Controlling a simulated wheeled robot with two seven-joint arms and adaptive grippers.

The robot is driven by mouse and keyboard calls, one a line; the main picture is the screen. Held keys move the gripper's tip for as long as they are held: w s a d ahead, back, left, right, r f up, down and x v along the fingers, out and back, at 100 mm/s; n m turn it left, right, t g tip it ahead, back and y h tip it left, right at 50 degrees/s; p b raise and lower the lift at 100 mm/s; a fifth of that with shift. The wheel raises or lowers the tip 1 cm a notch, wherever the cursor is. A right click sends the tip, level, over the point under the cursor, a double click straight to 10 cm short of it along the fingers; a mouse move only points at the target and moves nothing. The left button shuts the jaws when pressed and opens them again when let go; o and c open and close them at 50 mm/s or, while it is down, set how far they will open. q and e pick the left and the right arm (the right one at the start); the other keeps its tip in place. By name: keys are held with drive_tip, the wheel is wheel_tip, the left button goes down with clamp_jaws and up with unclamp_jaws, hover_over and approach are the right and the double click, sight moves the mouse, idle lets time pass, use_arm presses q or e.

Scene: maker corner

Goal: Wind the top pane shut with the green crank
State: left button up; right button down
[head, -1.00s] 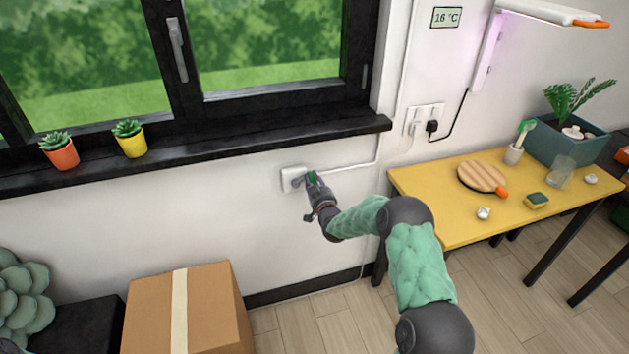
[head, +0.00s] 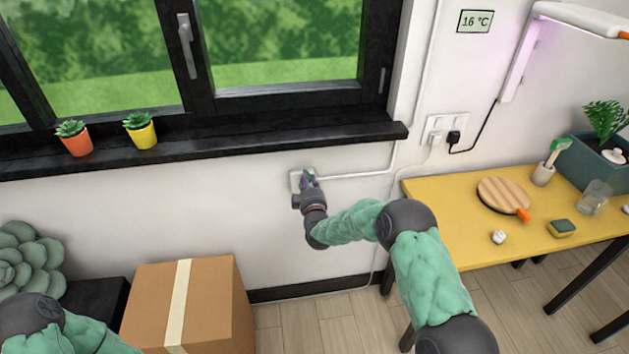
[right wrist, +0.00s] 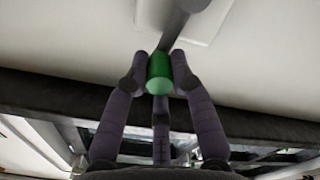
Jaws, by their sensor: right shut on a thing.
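The green crank handle (right wrist: 159,73) is between the fingers of my right gripper (right wrist: 159,76) in the right wrist view. The gripper is shut on it, and a dark crank arm (right wrist: 178,25) runs from it toward a pale wall plate. In the head view my right gripper (head: 308,182) is at the white crank box (head: 295,180) on the wall below the sill, hiding most of the crank. The window (head: 280,45) stands above; its top pane's upper edge is out of view. My left arm shows at the bottom left, its gripper out of view.
Two small succulents, in an orange pot (head: 77,146) and a yellow pot (head: 142,136), stand on the black sill (head: 240,145). A cardboard box (head: 225,300) is below left. A yellow table (head: 450,205) with several items stands right. A socket (head: 440,127) is on the wall.

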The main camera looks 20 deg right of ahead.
drive_tip(key=shift+w+a+f+n+p, duration=0.3)
drive_tip(key=shift+a+n, duration=0.6)
drive_tip(key=shift+n, duration=0.75)
drive_tip(key=shift+w+a+f+n+p, duration=0.15)
drive_tip(key=shift+a+f+n, duration=0.2)
drive_tip(key=shift+a+n, duration=1)
drive_tip(key=shift+w+a+f+n+p, duration=0.1)
drive_tip(key=shift+a+f+n+p, duration=0.3)
drive_tip(key=shift+n, duration=1.6)
drive_tip(key=shift+a, duration=0.1)
drive_tip(key=c, duration=1)
unclamp_jaws()
drive_tip(key=shift+w, duration=0.1)
drive_tip(key=shift+c, duration=0.2)
drive_tip(key=shift+r, duration=0.1)
drive_tip(key=v, duration=1.2)
